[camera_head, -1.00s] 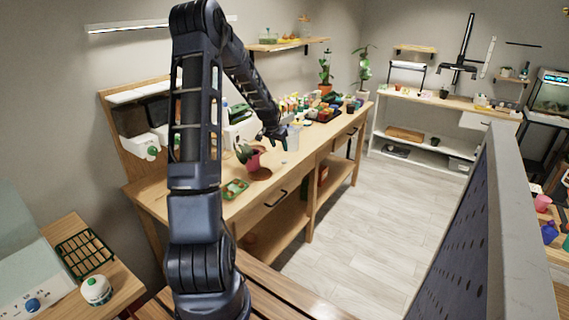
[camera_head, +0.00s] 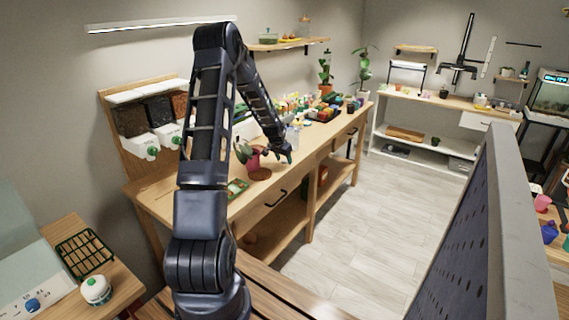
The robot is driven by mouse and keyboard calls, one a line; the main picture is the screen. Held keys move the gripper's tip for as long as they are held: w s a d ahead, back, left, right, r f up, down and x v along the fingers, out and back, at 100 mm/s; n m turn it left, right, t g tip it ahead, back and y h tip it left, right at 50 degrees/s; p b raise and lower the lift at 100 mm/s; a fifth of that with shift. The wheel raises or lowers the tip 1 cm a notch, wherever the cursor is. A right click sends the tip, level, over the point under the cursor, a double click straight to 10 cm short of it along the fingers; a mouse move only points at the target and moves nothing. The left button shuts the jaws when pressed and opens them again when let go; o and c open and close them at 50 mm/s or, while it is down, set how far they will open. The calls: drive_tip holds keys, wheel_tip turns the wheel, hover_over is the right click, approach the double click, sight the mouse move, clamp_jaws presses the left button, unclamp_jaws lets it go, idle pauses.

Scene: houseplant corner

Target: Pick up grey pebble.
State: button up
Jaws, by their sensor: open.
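My gripper (camera_head: 285,155) hangs low over the front part of the long wooden workbench (camera_head: 316,144), to the right of a dark red pot with a plant (camera_head: 253,163). Its jaws are open and look empty, though they are small in this view. I cannot make out a grey pebble; it may be hidden behind my gripper or be too small to tell.
A brown round saucer (camera_head: 261,174) and a green tray (camera_head: 237,188) lie near the pot. Several small coloured items crowd the bench's back. A white shelf unit (camera_head: 430,146) stands beyond. Grey pegboard (camera_head: 470,235) rises at right. The floor between is clear.

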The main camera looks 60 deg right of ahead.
drive_tip(key=shift+c, duration=0.4)
drive_tip(key=c, duration=1)
drive_tip(key=shift+o, duration=0.2)
drive_tip(key=shift+r, duration=0.1)
